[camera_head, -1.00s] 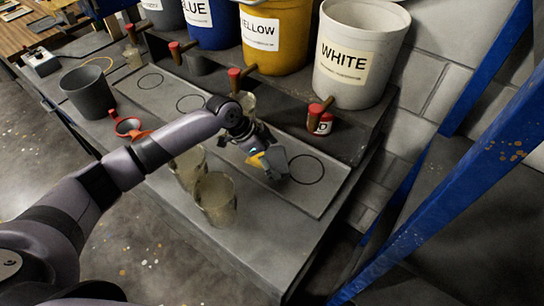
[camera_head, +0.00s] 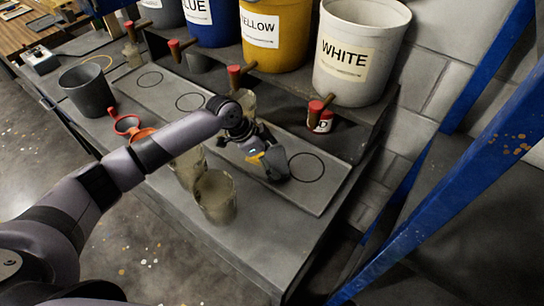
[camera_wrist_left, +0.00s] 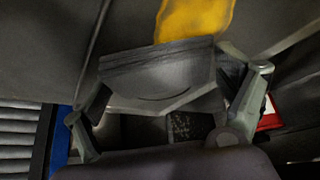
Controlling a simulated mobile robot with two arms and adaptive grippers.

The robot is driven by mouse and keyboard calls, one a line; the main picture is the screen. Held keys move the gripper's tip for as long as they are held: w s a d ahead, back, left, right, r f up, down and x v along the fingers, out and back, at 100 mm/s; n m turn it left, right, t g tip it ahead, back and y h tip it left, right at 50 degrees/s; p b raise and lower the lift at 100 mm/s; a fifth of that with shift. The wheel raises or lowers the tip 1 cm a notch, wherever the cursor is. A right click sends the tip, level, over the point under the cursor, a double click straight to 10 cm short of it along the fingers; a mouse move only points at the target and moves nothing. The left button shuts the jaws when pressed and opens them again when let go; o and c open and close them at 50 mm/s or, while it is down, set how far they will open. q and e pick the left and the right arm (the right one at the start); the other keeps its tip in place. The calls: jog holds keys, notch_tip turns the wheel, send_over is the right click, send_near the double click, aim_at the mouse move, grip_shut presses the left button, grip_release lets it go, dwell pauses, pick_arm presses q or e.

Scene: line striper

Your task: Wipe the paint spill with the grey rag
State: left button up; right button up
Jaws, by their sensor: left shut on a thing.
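My left gripper (camera_head: 268,158) is low over the grey tray on the bench. In the left wrist view, its fingers (camera_wrist_left: 165,85) are shut on the grey rag (camera_wrist_left: 160,72), which is folded and spans between them. In the head view the rag (camera_head: 278,165) shows as a small grey patch at the gripper's tip. The yellow paint spill (camera_wrist_left: 195,18) lies just beyond the rag in the left wrist view. In the head view only a small yellow patch (camera_head: 256,157) shows beside the gripper. I cannot tell whether the rag touches the surface. My right gripper is out of view.
Two clear cups (camera_head: 216,197) stand near the bench's front edge, close to my forearm. A dark bucket (camera_head: 87,92) and red rings (camera_head: 127,124) are to the left. The white paint bucket (camera_head: 360,50) and others stand on the shelf behind, with taps jutting forward.

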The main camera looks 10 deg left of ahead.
pick_arm(q)
jog(key=shift+f+b, duration=0.35)
jog(key=shift+f, duration=0.35)
